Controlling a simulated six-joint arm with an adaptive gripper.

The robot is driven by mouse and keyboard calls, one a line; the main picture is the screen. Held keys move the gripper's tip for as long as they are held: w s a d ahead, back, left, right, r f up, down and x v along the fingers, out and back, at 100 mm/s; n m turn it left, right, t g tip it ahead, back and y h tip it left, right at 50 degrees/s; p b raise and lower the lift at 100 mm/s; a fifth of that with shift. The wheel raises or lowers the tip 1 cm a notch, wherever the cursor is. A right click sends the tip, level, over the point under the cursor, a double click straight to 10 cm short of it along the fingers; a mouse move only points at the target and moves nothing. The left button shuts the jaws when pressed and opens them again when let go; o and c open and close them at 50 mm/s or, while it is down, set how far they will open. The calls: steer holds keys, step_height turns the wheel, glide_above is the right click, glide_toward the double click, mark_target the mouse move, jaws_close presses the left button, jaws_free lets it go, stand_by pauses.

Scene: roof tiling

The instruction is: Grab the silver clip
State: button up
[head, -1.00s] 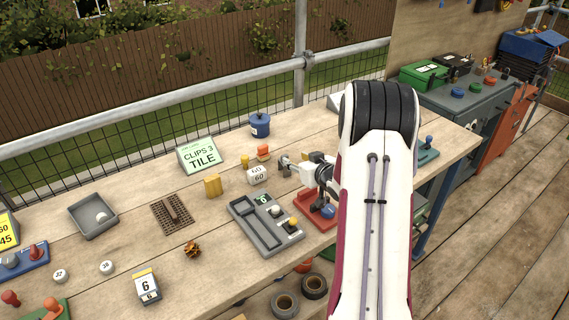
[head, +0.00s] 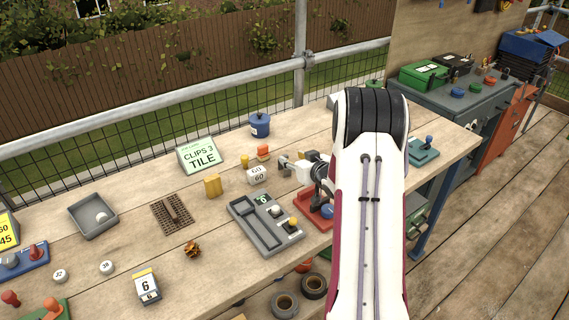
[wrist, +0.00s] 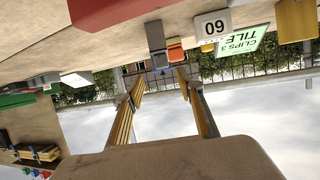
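My gripper (wrist: 160,80) shows in the wrist view, which is upside down. Its two yellow-striped fingers are apart with nothing between them. Beyond the fingertips stands a small grey piece (wrist: 155,36) beside a red-orange piece (wrist: 174,50). In the head view a grey piece (head: 284,161) lies right of the orange block (head: 263,152), close to a white block. I cannot tell for sure whether this grey piece is the silver clip. My arm hides most of the gripper in the head view.
A grey compartment tray (head: 248,226) and a red tray (head: 312,218) lie in front. Clear wood shows around the brown grate (head: 172,213).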

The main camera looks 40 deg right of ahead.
mark_target(285, 156)
steer(key=shift+a+x, duration=0.15)
steer(key=shift+x, duration=0.65)
steer(key=shift+a+x, duration=0.1)
steer(key=shift+x, duration=1.7)
steer(key=shift+a+f, duration=0.1)
steer(key=shift+f, duration=0.05)
steer(key=shift+c, duration=0.5)
jaws_close()
